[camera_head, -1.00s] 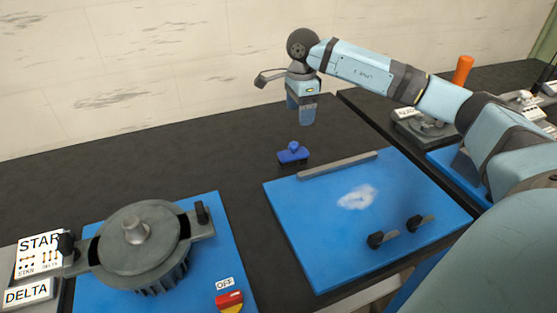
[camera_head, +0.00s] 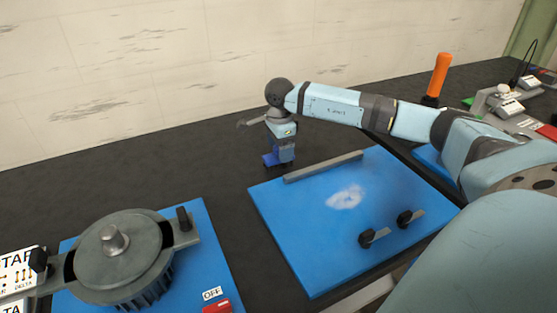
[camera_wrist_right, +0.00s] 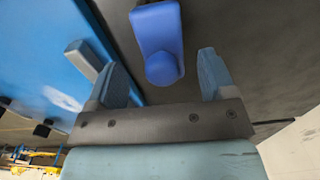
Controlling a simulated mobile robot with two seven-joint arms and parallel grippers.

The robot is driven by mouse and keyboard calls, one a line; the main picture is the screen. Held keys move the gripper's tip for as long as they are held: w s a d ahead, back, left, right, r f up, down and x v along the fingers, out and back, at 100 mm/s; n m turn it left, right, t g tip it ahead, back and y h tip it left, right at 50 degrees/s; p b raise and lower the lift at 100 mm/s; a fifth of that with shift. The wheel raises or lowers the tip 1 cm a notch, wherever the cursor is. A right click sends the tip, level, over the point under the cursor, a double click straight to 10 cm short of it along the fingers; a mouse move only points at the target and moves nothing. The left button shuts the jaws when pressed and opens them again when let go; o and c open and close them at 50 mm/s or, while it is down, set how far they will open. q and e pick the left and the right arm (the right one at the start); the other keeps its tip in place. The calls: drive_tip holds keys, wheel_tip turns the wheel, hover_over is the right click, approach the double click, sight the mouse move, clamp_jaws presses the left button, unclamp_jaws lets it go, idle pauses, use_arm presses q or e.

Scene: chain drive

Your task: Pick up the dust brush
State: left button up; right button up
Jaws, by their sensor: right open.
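The blue dust brush (camera_head: 270,160) lies on the black table top beside the far left corner of the blue board. In the head view my right gripper (camera_head: 281,155) is down over it and hides most of it. In the right wrist view the brush (camera_wrist_right: 158,30) shows its blue body and round knob between the two open fingers of my right gripper (camera_wrist_right: 162,80). Both fingers stand apart from the knob, with a gap on each side. My left gripper is not in view.
The blue board (camera_head: 300,250) carries a grey bar (camera_head: 323,166), a white dusty patch (camera_head: 345,197) and two black knobs. A grey motor (camera_head: 115,255) on another blue board stands at the lower left. An orange handle (camera_head: 437,75) stands at the right. The table behind the motor is clear.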

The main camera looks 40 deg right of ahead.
wheel_tip(320, 180, down, 4)
drive_tip(key=shift+w+r, duration=0.15)
drive_tip(key=c, duration=1)
drive_tip(key=shift+c, duration=0.2)
drive_tip(key=shift+r, duration=0.1)
wheel_tip(320, 180, up, 20)
drive_tip(key=p, duration=0.1)
drive_tip(key=o, duration=0.4)
drive_tip(key=shift+a, duration=0.1)
drive_tip(key=shift+c, duration=1.4)
